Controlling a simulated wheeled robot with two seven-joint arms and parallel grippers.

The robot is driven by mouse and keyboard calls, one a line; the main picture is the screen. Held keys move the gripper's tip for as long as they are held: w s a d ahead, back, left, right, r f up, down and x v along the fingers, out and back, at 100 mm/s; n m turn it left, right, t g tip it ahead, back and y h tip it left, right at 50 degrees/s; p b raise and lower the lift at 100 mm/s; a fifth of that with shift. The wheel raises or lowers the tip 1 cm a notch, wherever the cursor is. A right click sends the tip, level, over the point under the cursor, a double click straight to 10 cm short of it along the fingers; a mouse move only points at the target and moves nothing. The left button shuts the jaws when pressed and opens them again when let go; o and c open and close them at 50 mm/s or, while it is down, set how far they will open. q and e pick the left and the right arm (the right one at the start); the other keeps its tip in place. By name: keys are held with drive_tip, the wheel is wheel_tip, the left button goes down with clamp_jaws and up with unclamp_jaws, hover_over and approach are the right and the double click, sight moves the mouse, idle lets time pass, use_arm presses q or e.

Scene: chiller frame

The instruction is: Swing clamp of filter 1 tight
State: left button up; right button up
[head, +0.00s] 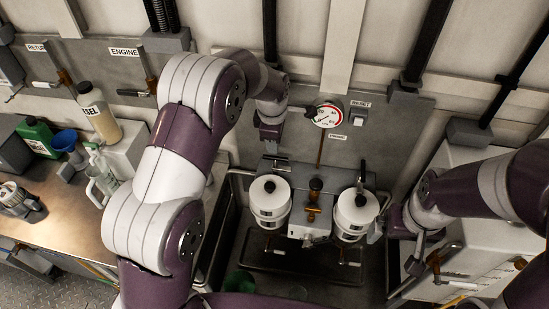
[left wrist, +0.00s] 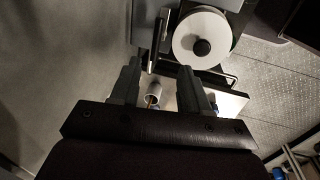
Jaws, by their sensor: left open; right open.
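Two white filter housings with black top knobs, a left one (head: 269,202) and a right one (head: 357,214), stand side by side on the filter frame. The views do not show which is filter 1. A dark upright lever (head: 361,172) rises behind the right housing. My left gripper (head: 270,146) is above and behind the left housing, pointing down. In the left wrist view its fingers (left wrist: 159,68) are open and empty; a dark bar-like handle (left wrist: 157,42) lies just beyond them, beside a white round filter top (left wrist: 188,40). My right gripper (head: 393,222) is open, right of the right housing, partly hidden.
A gauge (head: 327,116) is on the wall behind the frame. A brown-handled valve (head: 313,204) stands between the housings. A dark drip tray (head: 300,262) lies below. A bench (head: 60,215) with bottles and jugs is at left, a white cabinet (head: 480,262) at right.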

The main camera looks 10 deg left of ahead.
sight(276, 158)
use_arm(q)
drive_tip(key=f+p, duration=0.1)
drive_tip(key=f, duration=0.2)
drive_tip(key=w+f+p, duration=0.1)
drive_tip(key=f, duration=0.3)
drive_tip(key=w+f+p, duration=0.1)
drive_tip(key=f+p, duration=0.1)
drive_tip(key=f, duration=0.2)
drive_tip(key=shift+w, duration=0.2)
drive_tip(key=shift+w+f, duration=0.1)
drive_tip(key=shift+f, duration=0.25)
drive_tip(key=shift+w+a+f, duration=0.1)
drive_tip(key=shift+f, duration=0.3)
clamp_jaws()
